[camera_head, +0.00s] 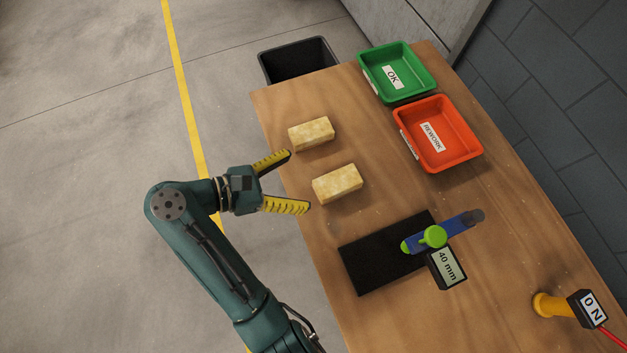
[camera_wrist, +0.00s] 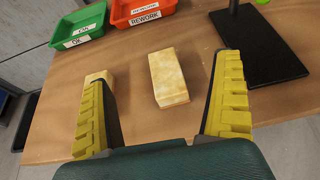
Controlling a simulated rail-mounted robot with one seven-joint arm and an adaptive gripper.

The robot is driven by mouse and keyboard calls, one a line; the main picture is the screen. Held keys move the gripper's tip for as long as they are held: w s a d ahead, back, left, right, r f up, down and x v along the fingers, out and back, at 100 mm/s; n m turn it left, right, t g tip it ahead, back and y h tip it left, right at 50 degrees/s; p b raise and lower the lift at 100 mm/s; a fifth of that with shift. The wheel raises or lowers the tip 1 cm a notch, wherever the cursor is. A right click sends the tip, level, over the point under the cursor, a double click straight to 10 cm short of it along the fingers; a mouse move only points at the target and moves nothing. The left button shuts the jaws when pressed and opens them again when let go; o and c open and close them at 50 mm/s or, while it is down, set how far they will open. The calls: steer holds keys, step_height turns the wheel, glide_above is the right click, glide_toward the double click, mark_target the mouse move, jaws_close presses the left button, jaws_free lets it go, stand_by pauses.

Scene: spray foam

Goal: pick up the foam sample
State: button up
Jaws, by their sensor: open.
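Two pale yellow foam blocks lie on the wooden table, one farther back (camera_head: 311,133) and one nearer the middle (camera_head: 338,184). My gripper (camera_head: 301,181) is open and empty at the table's left edge, its yellow ribbed fingers pointing toward the blocks. In the wrist view, the middle block (camera_wrist: 168,77) shows between and beyond the fingers of my gripper (camera_wrist: 163,105), apart from both. The other block (camera_wrist: 97,79) shows beside the left finger, which partly hides it.
A green OK tray (camera_head: 428,92) and an orange REWORK tray (camera_head: 473,157) stand at the back right. A black plate (camera_head: 365,265) carries a blue and green gauge reading 40 mm (camera_head: 447,267). A yellow-handled device reading 0 N (camera_head: 588,308) lies right. A dark bin (camera_head: 297,62) stands behind the table.

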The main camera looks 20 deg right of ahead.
step_height(320, 180, down, 6)
steer(key=a+f+b, duration=0.1)
steer(key=a+b, duration=0.1)
steer(key=b, duration=0.4)
glide_toward(339, 180)
steer(key=shift+n+t, duration=0.4)
steer(key=x, duration=0.5)
steer(key=shift+s+d+f, duration=0.25)
steer(key=shift+d+f, duration=0.05)
steer(key=shift+f, duration=0.05)
steer(key=b+x, duration=0.1)
steer(key=x, duration=0.4)
steer(key=shift+d+b, duration=0.3)
steer(key=shift+d, duration=0.05)
steer(key=c, duration=1.3)
